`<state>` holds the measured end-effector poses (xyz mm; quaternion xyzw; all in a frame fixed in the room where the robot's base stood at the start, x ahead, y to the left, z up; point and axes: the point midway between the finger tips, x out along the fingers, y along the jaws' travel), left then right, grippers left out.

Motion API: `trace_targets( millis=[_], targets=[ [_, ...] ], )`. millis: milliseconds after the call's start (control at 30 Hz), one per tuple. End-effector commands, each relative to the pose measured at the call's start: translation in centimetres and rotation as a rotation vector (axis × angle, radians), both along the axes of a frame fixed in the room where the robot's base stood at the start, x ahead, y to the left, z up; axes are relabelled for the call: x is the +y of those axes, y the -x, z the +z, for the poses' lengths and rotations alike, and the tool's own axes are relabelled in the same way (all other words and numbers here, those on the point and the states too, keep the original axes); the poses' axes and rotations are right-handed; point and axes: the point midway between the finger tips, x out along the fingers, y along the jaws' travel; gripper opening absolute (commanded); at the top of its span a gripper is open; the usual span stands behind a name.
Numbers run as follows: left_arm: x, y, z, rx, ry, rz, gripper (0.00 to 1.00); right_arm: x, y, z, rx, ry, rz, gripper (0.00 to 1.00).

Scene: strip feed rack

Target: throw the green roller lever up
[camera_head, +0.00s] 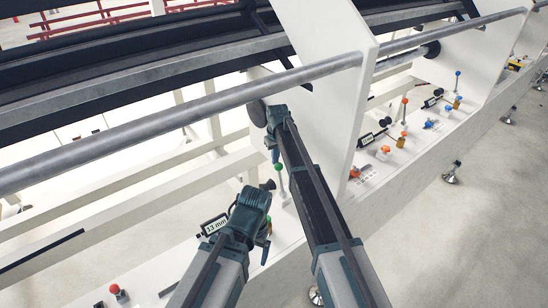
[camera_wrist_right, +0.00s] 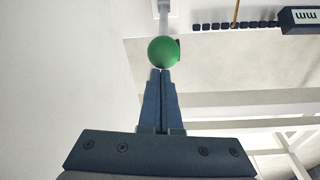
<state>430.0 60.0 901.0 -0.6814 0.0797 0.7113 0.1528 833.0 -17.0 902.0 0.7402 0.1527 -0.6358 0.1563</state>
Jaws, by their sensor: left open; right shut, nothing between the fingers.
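The green roller lever has a green ball (camera_head: 278,167) on a pale stem that runs down to the white ledge in the head view. In the right wrist view the green ball (camera_wrist_right: 163,52) is straight ahead of the fingertips, with its pale stem beyond it. My right gripper (camera_head: 274,154) is just above the ball in the head view. Its fingers (camera_wrist_right: 160,72) are shut and empty, with the tips at the ball's edge; I cannot tell whether they touch. My left gripper (camera_head: 266,252) is open, lower and nearer, over the ledge.
A label reading 13 mm (camera_head: 214,225) sits beside my left wrist. A red knob (camera_head: 117,290) is at lower left and another (camera_head: 355,172) right of the white upright panel (camera_head: 335,70). A long grey bar (camera_head: 190,112) crosses above. Grey floor lies right.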

Motion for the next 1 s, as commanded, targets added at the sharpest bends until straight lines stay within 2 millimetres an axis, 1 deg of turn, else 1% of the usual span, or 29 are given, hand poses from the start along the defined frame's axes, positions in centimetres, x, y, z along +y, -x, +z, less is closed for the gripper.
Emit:
trace_targets(
  millis=[167, 367, 667, 867, 1000],
  targets=[
    [0.0, 0.0, 0.0, 0.000, 0.000, 0.000, 0.88, 0.0, 0.1, 0.0, -0.001, -0.002, 0.000, 0.00],
    [0.0, 0.0, 0.0, 0.000, 0.000, 0.000, 0.88, -0.5, 0.8, 0.2, -0.034, -0.026, 0.001, 0.00],
    [0.0, 0.0, 0.0, 0.000, 0.000, 0.000, 0.88, -0.9, 1.3, 0.4, -0.073, -0.055, 0.001, 0.00],
    [0.0, 0.0, -0.1, 0.000, 0.000, 0.000, 0.88, -1.6, 2.5, 0.6, -0.131, -0.097, -0.001, 0.00],
    [0.0, 0.0, -0.7, 0.000, 0.000, 0.000, 0.88, -2.6, 4.0, 0.7, -0.208, -0.153, -0.001, 0.00]
  ],
)
